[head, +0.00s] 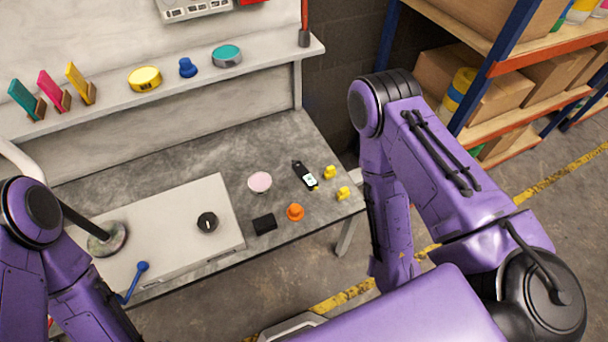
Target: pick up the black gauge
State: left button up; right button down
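The black gauge (305,175) lies on the grey worktop, right of centre in the head view. It is a slim dark handheld device with a small light display near its lower end, lying slantwise. A pink disc lies to its left and small yellow pieces lie close on its right. Neither gripper shows. My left arm (33,250) comes in at the lower left and leaves the picture at the bottom. My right arm (425,150) bends right of the table, its forearm running down beside the table's right end. Nothing visible touches the gauge.
Near the gauge are the pink disc (260,182), yellow pieces (343,193), an orange knob (295,212) and a black block (264,224). A pale box (180,225) with a black knob stands left. A shelf (170,95) with coloured items runs behind. Shelving (530,90) stands right.

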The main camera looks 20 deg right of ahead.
aim_at(298, 167)
jog(key=k, duration=0.5)
jog(key=z, duration=0.35)
jog(key=i, duration=0.75)
jog(key=z, duration=0.95)
jog(key=i, duration=0.3)
jog(key=z, duration=0.3)
